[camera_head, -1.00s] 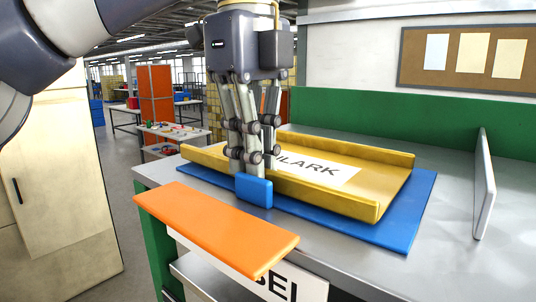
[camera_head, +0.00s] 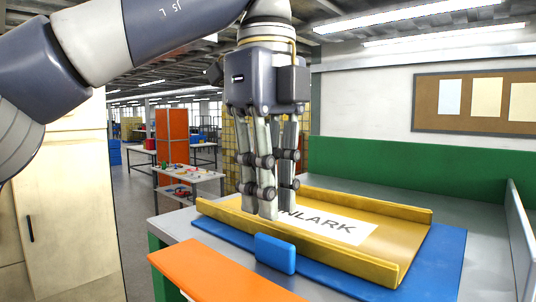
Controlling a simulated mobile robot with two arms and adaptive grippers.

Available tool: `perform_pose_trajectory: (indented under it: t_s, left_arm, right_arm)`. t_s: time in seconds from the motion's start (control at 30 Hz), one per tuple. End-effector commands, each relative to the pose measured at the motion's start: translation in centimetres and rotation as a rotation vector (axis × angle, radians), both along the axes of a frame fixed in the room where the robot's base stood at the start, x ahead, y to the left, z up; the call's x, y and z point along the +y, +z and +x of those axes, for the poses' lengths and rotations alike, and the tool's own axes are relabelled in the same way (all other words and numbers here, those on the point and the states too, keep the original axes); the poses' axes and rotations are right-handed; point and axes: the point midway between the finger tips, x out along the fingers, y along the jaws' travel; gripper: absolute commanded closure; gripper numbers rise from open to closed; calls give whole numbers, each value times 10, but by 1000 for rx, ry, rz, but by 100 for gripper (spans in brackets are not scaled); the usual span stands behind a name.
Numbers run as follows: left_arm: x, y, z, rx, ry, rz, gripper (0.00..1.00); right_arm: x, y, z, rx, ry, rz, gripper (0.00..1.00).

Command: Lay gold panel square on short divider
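The gold panel (camera_head: 405,248), a shallow channel with raised long sides and a white label ending in "NLARK", lies on a blue mat (camera_head: 447,262) on the grey bench. A grey upright divider (camera_head: 521,245) stands at the right edge, apart from the panel; I cannot tell whether it is the short divider. My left gripper (camera_head: 270,203) points down over the panel's near left part. Its fingers overlap in this view, so their gap is unclear; no held object shows. My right gripper is not in view.
A small blue block (camera_head: 275,254) stands at the mat's near edge, below my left gripper. An orange board (camera_head: 220,276) juts out at the bench front. A green back wall (camera_head: 390,172) bounds the bench. Bare bench top lies right of the mat.

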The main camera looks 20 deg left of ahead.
Motion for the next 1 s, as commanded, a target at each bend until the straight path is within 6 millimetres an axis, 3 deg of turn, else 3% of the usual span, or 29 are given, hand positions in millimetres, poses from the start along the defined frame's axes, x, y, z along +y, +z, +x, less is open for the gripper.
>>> perform_pose_trajectory:
  t_s: [0.27,1.0]
  left_arm:
    - [0,25,-1,-4,2,4,84]
    - [0,48,-1,0,-1,1,84]
  right_arm:
    - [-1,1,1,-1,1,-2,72]
    - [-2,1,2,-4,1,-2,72]
